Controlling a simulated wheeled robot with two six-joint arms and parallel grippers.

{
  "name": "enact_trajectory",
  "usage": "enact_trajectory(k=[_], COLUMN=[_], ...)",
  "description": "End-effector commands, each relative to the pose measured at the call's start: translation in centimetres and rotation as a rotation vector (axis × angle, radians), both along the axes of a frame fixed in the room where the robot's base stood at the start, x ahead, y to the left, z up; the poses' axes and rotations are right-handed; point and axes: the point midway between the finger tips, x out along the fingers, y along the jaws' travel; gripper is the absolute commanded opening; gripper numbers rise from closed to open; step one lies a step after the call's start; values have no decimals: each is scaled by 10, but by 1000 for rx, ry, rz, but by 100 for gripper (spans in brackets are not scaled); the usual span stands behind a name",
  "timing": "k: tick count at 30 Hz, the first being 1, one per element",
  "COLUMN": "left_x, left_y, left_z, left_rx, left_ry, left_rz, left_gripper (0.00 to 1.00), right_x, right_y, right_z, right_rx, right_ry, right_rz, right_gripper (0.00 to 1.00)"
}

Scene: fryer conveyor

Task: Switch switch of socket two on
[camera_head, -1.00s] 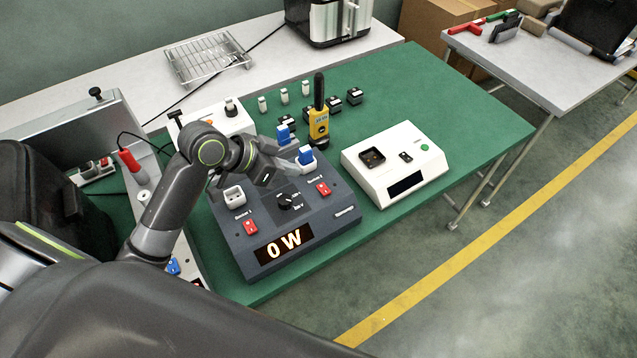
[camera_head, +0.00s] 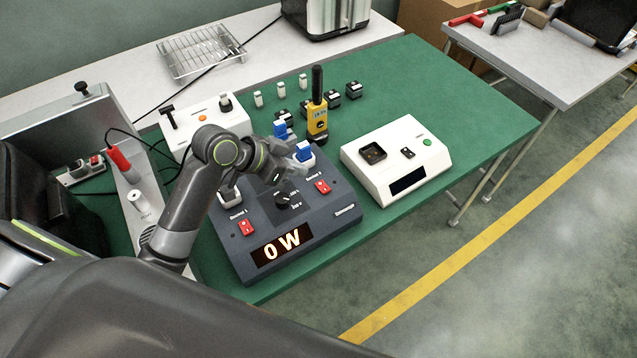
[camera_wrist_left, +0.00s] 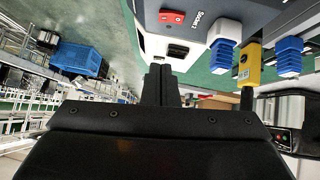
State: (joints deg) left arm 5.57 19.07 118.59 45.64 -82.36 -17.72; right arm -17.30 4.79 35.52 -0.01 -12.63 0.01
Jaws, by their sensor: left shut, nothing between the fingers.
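The dark power panel (camera_head: 246,270) lies on the green mat and its display reads 0 W. The red switch of socket two (camera_head: 322,187) is on its right side; in the left wrist view the red switch (camera_wrist_left: 172,17) shows at the top beside the "Socket 2" label. A blue plug (camera_head: 305,153) stands in socket two. My left gripper (camera_head: 297,165) is shut and empty above the panel, close to that plug and up-left of the switch. In the left wrist view its closed fingers (camera_wrist_left: 160,85) point toward the switch side, apart from it. My right gripper is not in view.
The red switch of socket one (camera_head: 246,227) is on the panel's left. A second blue plug (camera_head: 281,129) and a yellow device (camera_head: 318,122) stand behind the panel. A white box (camera_head: 376,188) with a dark display sits to the right. Mat at the far right is clear.

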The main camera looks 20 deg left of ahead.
Motion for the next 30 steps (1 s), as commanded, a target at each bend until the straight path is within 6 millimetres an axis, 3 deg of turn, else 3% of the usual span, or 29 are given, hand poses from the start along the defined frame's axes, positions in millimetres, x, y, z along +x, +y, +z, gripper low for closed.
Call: enact_trajectory(k=[12,21,30], left_x=[37,33,33], left_y=[-39,-40,-40], left_z=[-50,-86,-91], left_rx=[-3,1,1], left_ry=[3,2,0], left_rz=[0,0,1], left_gripper=[0,0,0], right_x=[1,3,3], right_y=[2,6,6], right_z=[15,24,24], right_rx=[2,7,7], right_ry=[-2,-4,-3], right_rz=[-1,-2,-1], right_gripper=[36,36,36])
